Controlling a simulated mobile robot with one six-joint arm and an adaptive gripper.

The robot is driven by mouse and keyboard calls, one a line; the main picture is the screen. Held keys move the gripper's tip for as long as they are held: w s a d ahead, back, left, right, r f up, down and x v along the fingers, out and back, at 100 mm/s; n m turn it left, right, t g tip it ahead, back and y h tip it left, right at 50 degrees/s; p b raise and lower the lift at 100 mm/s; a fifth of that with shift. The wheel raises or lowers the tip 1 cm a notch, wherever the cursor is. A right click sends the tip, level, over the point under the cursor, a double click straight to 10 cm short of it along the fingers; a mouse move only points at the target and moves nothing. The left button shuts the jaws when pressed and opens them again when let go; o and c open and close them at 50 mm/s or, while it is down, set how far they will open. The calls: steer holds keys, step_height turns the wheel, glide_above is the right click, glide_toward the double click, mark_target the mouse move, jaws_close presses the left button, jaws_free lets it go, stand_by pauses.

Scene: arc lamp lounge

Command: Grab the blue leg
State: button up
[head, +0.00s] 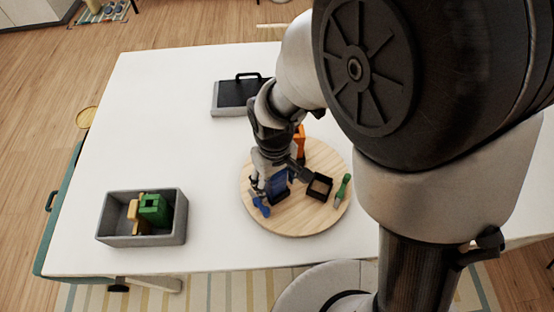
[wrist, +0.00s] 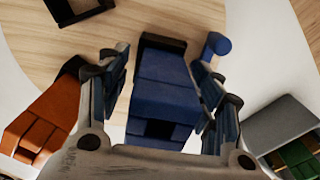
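The blue leg (head: 279,188) is a dark blue block with a black end piece, on the round wooden board (head: 311,224). In the wrist view the blue leg (wrist: 165,82) lies between the two fingers of my gripper (wrist: 160,80). A narrow gap shows between the left finger and the leg; the right finger is very close to it, and I cannot tell whether it touches. My gripper (head: 276,178) is open and low over the board in the head view, partly hiding the leg.
On the board are an orange block (head: 300,142), a black square frame (head: 320,197), a green-handled tool (head: 342,190) and a small blue piece (head: 262,208). A grey bin (head: 141,240) holds green and tan blocks. A black-and-grey case (head: 230,95) stands behind. The table's left side is mostly clear.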

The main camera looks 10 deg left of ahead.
steer(key=c, duration=1.2)
steer(key=shift+c, duration=0.2)
steer(key=shift+r, duration=0.15)
